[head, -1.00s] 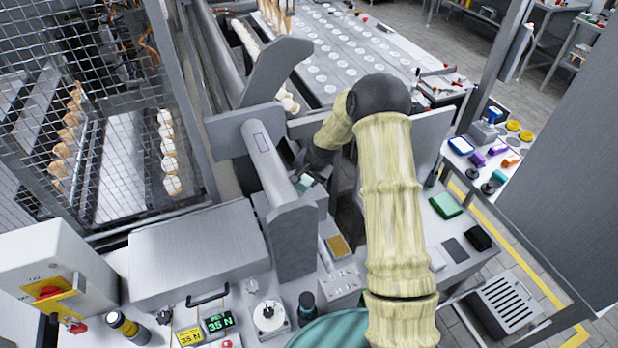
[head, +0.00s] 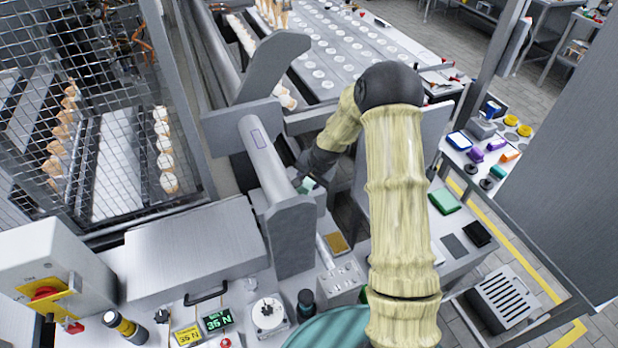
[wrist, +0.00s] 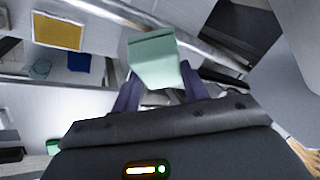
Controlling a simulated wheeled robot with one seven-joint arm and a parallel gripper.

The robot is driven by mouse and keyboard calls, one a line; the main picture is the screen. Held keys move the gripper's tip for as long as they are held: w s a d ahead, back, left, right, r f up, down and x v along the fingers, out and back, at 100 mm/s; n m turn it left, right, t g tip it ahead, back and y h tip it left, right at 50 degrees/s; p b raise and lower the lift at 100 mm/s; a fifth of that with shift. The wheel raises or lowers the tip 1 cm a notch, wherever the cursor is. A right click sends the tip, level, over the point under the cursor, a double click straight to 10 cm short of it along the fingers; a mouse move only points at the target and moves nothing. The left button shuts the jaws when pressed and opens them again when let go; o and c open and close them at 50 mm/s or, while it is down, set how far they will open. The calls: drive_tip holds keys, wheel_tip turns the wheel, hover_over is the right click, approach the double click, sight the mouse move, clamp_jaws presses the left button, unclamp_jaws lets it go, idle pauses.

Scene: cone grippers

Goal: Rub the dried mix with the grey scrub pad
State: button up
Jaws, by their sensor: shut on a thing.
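My gripper (wrist: 157,86) is shut on a pale green block (wrist: 153,58), which stands out between the dark fingers in the wrist view. In the head view my gripper (head: 306,182) is low behind the grey cylinder and upright plate, and a bit of the pale green block (head: 307,187) shows. I cannot make out a grey scrub pad for certain; a flat dark grey square (head: 454,247) lies on the right bench. No dried mix can be told apart in either view.
A grey cylinder (head: 262,160) and upright plate (head: 293,235) stand close left of my gripper. An ochre square (head: 337,243) lies in front. The right bench holds a green pad (head: 444,201) and black block (head: 478,233). A mesh guard (head: 60,110) stands left.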

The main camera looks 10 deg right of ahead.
drive_tip(key=shift+s+a+f, duration=0.25)
drive_tip(key=shift+s+a, duration=0.05)
drive_tip(key=shift+s+d+r+b, duration=0.1)
drive_tip(key=shift+s+d+b, duration=0.1)
drive_tip(key=shift+s, duration=0.65)
drive_tip(key=shift+s+d+r+b, duration=0.1)
drive_tip(key=shift+s+d+b, duration=0.1)
drive_tip(key=shift+s, duration=0.65)
drive_tip(key=shift+s, duration=0.1)
